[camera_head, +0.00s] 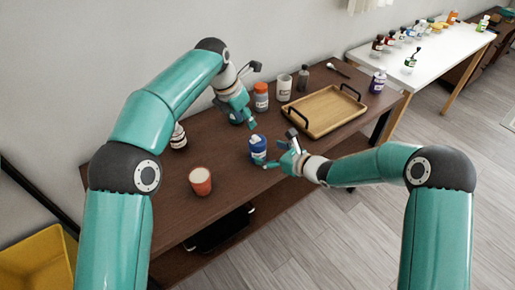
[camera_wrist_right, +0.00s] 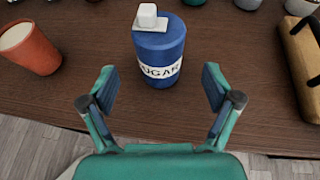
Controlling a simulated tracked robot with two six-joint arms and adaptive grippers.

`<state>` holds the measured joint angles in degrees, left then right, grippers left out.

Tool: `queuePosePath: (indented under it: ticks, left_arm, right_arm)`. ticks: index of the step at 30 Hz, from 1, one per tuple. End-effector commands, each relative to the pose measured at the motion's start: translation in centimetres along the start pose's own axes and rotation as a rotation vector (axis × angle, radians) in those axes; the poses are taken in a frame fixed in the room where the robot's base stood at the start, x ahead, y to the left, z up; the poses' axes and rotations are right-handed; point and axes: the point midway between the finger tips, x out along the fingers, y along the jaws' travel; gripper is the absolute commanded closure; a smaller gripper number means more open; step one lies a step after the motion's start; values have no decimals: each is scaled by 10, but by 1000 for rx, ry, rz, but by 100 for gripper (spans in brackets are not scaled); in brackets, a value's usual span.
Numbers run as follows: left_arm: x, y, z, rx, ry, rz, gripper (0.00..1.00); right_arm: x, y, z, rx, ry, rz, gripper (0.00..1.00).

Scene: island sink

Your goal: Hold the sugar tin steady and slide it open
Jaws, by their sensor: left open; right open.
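The sugar tin (camera_head: 257,146) is a blue cylinder standing upright on the brown table. In the right wrist view the tin (camera_wrist_right: 160,48) shows a white SUGAR label and a white knob on a small plate (camera_wrist_right: 149,17) on its top. My right gripper (camera_head: 275,155) is open at the tin's right side in the head view. In the right wrist view its two fingers (camera_wrist_right: 158,92) are spread wide, with the tin ahead between them and not gripped. My left gripper (camera_head: 246,117) is open and empty, above and behind the tin, apart from it.
An orange cup (camera_head: 200,181) stands left of the tin. A wooden tray with black handles (camera_head: 325,110) lies to the right. An orange-lidded jar (camera_head: 261,97), a white cup (camera_head: 284,88) and a dark bottle stand along the back. The table's front edge is close to the tin.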

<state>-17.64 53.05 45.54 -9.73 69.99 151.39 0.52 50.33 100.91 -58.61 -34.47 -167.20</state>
Motion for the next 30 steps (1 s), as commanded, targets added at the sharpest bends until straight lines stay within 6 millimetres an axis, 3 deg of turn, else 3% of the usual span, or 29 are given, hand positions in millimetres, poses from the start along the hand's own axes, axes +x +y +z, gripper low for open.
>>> queuePosePath:
  ticks: [3, 9, 23, 30]
  left_arm:
    - [0, 0, 0, 0, 0, 0, 58]
    - [0, 0, 0, 0, 0, 0, 58]
    - [0, 0, 0, 0, 0, 0, 58]
    - [0, 0, 0, 0, 0, 0, 58]
  right_arm:
    - [24, 1, -1, -2, 1, 1, 11]
    - [50, 0, -1, -1, 2, 1, 11]
    - [61, 0, 0, 0, 1, 0, 11]
    - [61, 0, 0, 0, 1, 0, 50]
